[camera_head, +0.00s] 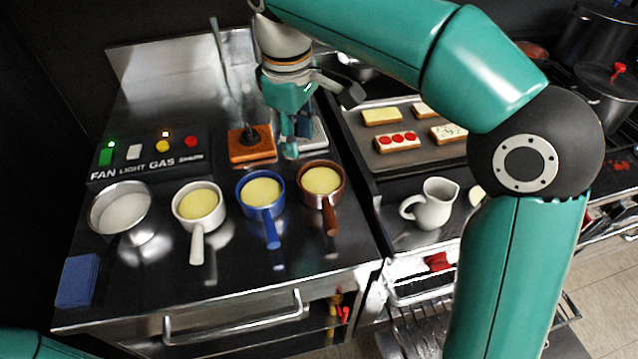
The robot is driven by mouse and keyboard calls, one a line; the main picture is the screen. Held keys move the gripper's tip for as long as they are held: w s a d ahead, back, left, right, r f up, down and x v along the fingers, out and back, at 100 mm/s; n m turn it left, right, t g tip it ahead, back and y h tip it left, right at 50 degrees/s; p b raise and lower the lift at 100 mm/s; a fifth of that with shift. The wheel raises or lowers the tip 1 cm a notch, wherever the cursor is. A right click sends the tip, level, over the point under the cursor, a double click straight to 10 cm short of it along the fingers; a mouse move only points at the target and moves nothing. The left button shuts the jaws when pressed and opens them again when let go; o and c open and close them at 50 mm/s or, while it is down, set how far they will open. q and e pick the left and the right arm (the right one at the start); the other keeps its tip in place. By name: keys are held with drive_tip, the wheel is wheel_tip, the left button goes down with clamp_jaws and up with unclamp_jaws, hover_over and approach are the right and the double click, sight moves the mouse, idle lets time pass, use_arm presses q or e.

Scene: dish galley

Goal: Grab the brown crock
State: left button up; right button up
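The brown crock (335,196) stands upright on the dark counter, rightmost in a row of small handled pots. It holds a pale yellow filling, and its brown handle points toward the front of the counter. My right gripper (290,136) hangs above the back of the counter, behind and slightly left of the crock in the picture. It appears apart from the crock. Its fingers are seen at an angle and partly overlap, so I cannot tell whether they are open or shut. My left gripper is out of view.
A blue crock (244,205) stands close left of the brown one, then a cream crock (178,212) and a metal bowl (93,220). An orange-brown block (237,152) lies behind. A white jug (433,208) and a tray of toasts (436,156) are right.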

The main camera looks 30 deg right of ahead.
hover_over(307, 191)
wheel_tip(307, 191, down, 9)
drive_tip(key=shift+f, duration=2.75)
clamp_jaws()
